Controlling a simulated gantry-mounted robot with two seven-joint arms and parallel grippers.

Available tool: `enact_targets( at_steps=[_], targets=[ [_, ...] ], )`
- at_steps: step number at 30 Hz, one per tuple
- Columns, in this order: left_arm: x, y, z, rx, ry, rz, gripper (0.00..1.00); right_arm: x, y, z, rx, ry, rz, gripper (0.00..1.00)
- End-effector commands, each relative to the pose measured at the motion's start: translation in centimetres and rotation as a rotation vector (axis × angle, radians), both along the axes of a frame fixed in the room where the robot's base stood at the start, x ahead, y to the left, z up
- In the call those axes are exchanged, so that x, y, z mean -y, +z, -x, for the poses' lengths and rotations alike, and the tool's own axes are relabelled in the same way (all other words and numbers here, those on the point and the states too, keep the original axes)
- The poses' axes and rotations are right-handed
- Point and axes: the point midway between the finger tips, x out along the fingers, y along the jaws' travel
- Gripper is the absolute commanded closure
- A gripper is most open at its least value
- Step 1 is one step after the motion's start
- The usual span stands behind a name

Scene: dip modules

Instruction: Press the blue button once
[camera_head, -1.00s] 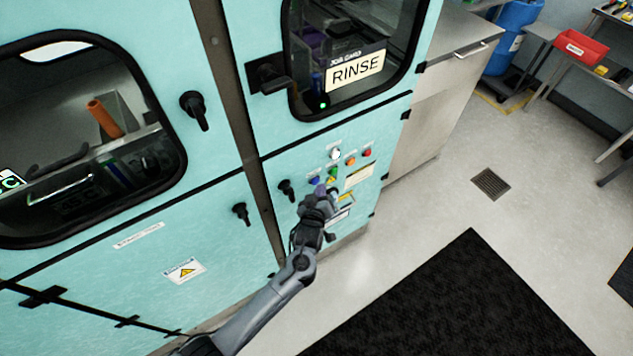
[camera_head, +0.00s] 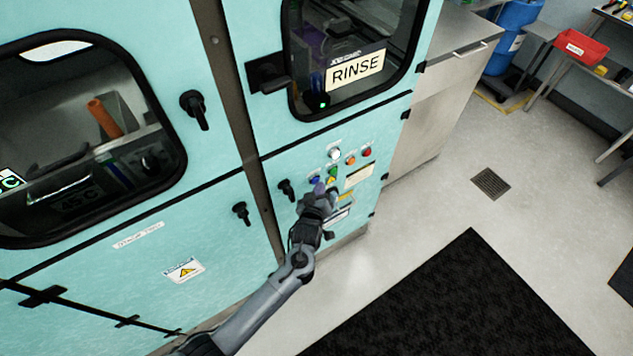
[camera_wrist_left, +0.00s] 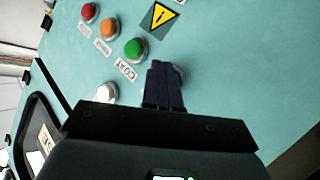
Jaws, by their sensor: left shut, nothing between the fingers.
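The blue button (camera_head: 314,180) is on the teal machine's control panel in the head view, at the left end of the lower button row. My left gripper (camera_head: 320,190) is in front of the panel, close beside it in the picture. In the left wrist view the shut, empty fingers (camera_wrist_left: 163,86) point at the panel and cover most of a round button; only a pale rim (camera_wrist_left: 181,72) shows at their right. I cannot tell whether the fingertips touch it. My right gripper is not in view.
Near the blue button are a green button (camera_wrist_left: 135,50), an orange button (camera_wrist_left: 108,28), a red button (camera_wrist_left: 89,12) and a white button (camera_wrist_left: 105,92). A black knob (camera_head: 287,190) sticks out left of the blue button. A dark mat (camera_head: 450,300) lies on the floor.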

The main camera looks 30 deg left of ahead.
Motion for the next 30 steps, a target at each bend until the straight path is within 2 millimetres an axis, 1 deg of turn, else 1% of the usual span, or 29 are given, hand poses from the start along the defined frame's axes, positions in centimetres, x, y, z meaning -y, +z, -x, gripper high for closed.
enact_targets(
  at_steps=[10, 19, 30],
  targets=[
    [-0.5, 0.0, -0.2, 0.000, 0.002, -0.001, 1.00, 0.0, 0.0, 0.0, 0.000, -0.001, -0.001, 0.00],
    [-0.5, 0.0, -0.2, 0.001, 0.003, -0.001, 1.00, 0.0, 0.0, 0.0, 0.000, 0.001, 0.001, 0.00],
    [0.7, 0.1, 0.5, -0.001, 0.002, 0.000, 1.00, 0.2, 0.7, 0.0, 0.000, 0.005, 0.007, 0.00]
  ],
)
